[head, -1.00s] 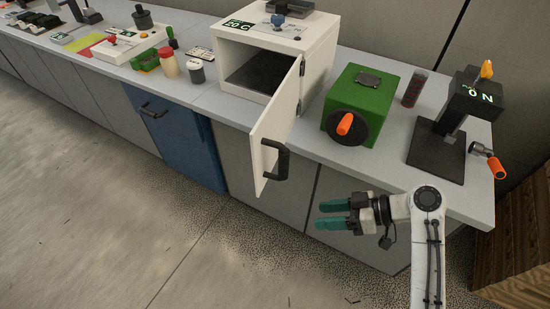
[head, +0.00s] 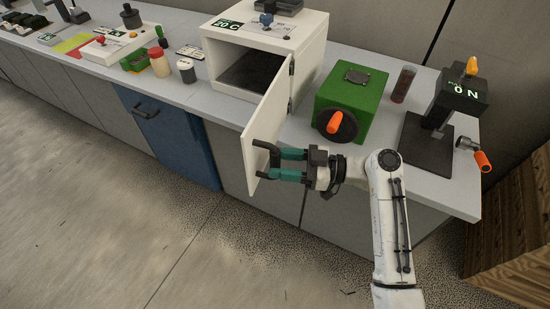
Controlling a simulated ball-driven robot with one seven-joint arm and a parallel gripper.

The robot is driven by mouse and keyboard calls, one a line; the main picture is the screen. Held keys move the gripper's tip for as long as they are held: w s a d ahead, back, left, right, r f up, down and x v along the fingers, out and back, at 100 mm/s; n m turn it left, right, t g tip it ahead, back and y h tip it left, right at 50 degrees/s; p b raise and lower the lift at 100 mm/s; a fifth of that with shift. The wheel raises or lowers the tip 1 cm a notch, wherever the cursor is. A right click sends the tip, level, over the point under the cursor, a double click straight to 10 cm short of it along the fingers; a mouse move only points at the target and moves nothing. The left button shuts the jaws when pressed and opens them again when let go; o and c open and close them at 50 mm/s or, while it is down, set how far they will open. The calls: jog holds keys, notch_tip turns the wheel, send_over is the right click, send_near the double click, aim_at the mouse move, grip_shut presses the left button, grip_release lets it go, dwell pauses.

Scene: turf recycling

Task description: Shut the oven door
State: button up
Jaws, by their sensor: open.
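The white oven (head: 312,61) stands on the counter with its dark inside showing. Its white door (head: 262,128) is swung open on the right-side hinge and sticks out past the counter's front edge. The black door handle (head: 262,149) is on the door's outer face near its free edge. My gripper (head: 279,164) has teal fingers, spread apart, pointing left at the handle. The fingers overlap the handle's two ends in the picture; I cannot tell whether they touch it.
A green box (head: 351,98) with an orange-handled crank stands right of the oven. A black press-like device (head: 441,114) stands farther right. Jars (head: 186,70) and trays are left of the oven. The floor (head: 130,230) in front is clear.

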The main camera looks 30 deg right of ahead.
jog(key=shift+x, duration=0.95)
grip_shut()
